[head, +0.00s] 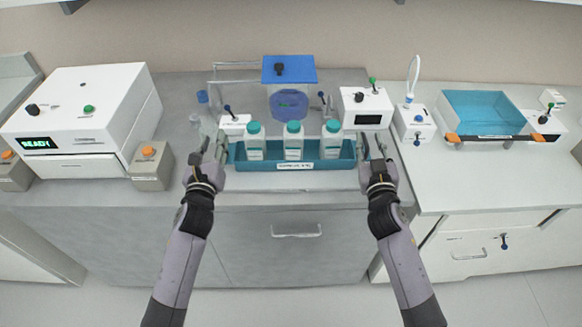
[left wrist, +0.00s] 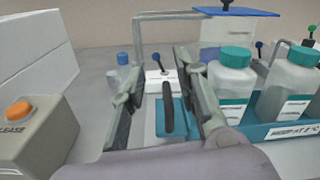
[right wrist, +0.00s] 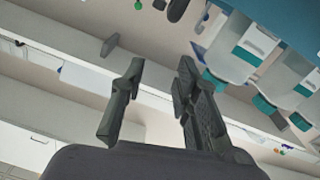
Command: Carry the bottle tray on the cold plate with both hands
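The teal bottle tray (head: 239,162) stands on the bench, labelled on its front, with three white teal-capped bottles (head: 293,142) upright in it. My left gripper (head: 213,148) is at the tray's left end. In the left wrist view its fingers (left wrist: 160,98) are apart on either side of a dark upright handle (left wrist: 168,110), with a visible gap. My right gripper (head: 373,148) is at the tray's right end. In the right wrist view its fingers (right wrist: 158,80) are apart with nothing seen between them. I cannot tell for sure which surface is the cold plate.
A teal basin (head: 483,105) with an orange-ended bar stands on the right bench. A white device reading READY (head: 80,115) and a grey box with an orange button (head: 150,166) stand left. A blue-lidded container (head: 289,85) and a white instrument (head: 365,107) are behind the tray.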

